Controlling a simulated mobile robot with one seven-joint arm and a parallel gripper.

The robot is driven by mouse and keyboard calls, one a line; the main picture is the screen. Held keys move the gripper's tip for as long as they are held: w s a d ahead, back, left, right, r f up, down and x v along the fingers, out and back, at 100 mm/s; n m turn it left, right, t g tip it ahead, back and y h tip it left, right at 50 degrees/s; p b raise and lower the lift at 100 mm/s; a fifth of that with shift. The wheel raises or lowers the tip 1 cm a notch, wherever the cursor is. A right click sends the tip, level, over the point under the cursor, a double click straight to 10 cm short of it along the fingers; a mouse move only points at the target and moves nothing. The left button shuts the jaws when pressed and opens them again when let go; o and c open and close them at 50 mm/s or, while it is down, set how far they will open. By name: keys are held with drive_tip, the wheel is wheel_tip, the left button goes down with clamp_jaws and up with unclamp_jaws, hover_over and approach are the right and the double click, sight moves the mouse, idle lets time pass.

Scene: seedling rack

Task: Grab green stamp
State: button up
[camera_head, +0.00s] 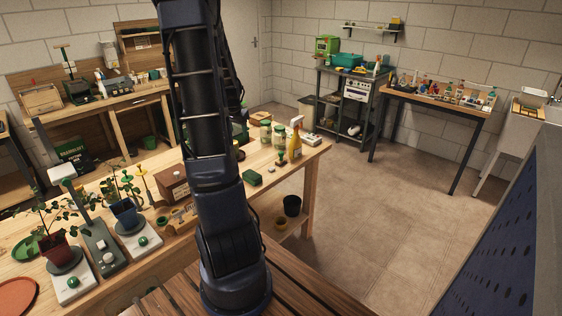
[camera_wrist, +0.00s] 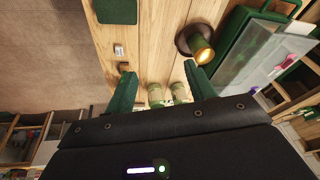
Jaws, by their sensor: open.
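A small stamp-like piece with a green knob on a wooden base (camera_head: 281,159) stands upright on the wooden table, in front of the glass jars; I take it to be the green stamp. In the wrist view a small brown block (camera_wrist: 123,67) beside my left finger's tip may be the same piece; it is partly hidden. My gripper (camera_wrist: 160,72) is open and points down over the table, with bare wood between its fingers. I cannot see contact with anything. In the head view my arm hides the gripper.
Two glass jars (camera_head: 266,131) and a yellow spray bottle (camera_head: 296,138) stand behind. A brown round lamp-like object (camera_wrist: 199,44) sits near the right finger. A brown box (camera_head: 174,183) stands left.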

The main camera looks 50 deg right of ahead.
sight(281, 157)
drive_tip(key=s+d+f+m+g+h, duration=0.1)
drive_tip(key=s+d+f+m, duration=0.15)
drive_tip(key=d+f, duration=0.45)
drive_tip(key=s+d+f+m+g+h, duration=0.1)
drive_tip(key=s+d+f+m, duration=0.3)
drive_tip(key=d, duration=0.6)
drive_tip(key=shift+w+d+f+n, duration=0.1)
drive_tip(key=shift+d+f+n, duration=0.5)
drive_tip(key=shift+f, duration=1.2)
drive_tip(key=shift+w+d+f+n, duration=0.1)
drive_tip(key=shift+d+f+n, duration=0.15)
drive_tip(key=shift+d+f, duration=1.1)
drive_tip(key=shift+d+f+n, duration=0.25)
drive_tip(key=shift+f+n, duration=0.15)
drive_tip(key=shift+f, duration=1.85)
drive_tip(key=shift+c, duration=0.2)
drive_tip(key=c, duration=1)
